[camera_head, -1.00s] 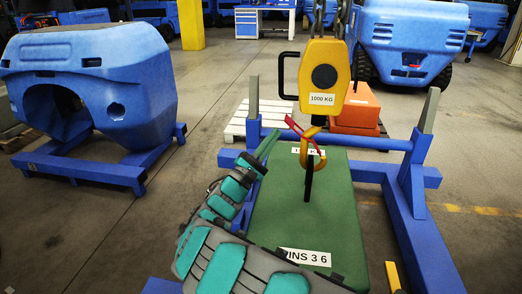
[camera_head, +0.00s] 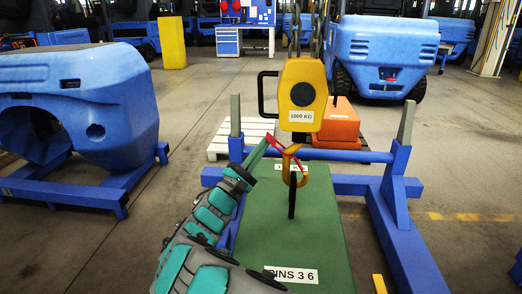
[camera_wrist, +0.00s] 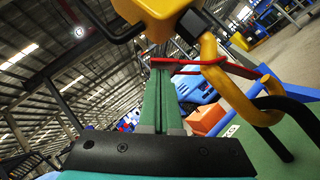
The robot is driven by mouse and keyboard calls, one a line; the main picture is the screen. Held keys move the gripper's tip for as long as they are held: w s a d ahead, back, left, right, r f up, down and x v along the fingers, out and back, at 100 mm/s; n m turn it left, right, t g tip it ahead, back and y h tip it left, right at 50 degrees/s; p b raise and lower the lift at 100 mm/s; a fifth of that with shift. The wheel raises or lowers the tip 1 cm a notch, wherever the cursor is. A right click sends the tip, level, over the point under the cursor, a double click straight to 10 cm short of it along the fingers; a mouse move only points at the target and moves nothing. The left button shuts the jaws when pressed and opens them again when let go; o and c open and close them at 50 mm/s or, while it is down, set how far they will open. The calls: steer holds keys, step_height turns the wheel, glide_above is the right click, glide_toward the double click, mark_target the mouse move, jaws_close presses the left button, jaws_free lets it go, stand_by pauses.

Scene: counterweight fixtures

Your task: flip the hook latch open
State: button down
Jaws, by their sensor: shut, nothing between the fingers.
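The yellow crane hook (camera_head: 288,172) hangs below the yellow hoist block (camera_head: 301,95) labelled 1000 KG. It passes around the black lifting loop (camera_head: 292,195) on the green counterweight (camera_head: 300,240). The red hook latch (camera_head: 297,157) reaches out left of the hook, and in the wrist view the latch (camera_wrist: 192,68) spans from the yellow hook (camera_wrist: 227,82) to my fingertips. My gripper (camera_head: 266,143) is shut and empty. Its green fingertips (camera_wrist: 160,68) are at the latch's left end; I cannot tell whether they touch.
A black handle (camera_head: 262,92) projects left from the hoist block. Blue frame posts (camera_head: 235,140) and (camera_head: 398,165) flank the counterweight. An orange weight (camera_head: 338,125) on a pallet stands behind. Open floor lies to the left, beside a large blue shell (camera_head: 80,100).

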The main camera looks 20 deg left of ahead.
mark_target(270, 140)
steer(key=shift+d+r+m, duration=0.1)
steer(key=shift+r+m, duration=0.05)
steer(key=shift+m, duration=0.25)
steer(key=shift+w+d+r+m+g+h+b, duration=0.1)
steer(key=shift+d+r+m+g+h+b, duration=0.2)
steer(key=shift+r+m+g, duration=0.45)
steer(key=shift+w+d+r+m+g+h+b, duration=0.1)
steer(key=shift+d+r+m+g+h+b, duration=0.2)
steer(key=shift+m+g, duration=0.6)
steer(key=shift+w+d+r+m+g, duration=0.1)
steer(key=shift+d+r+m+g, duration=0.1)
steer(key=shift+r+m+g, duration=0.3)
steer(key=shift+d+r+m+g, duration=0.1)
steer(key=shift+d+m+g, duration=0.1)
steer(key=shift+m, duration=0.45)
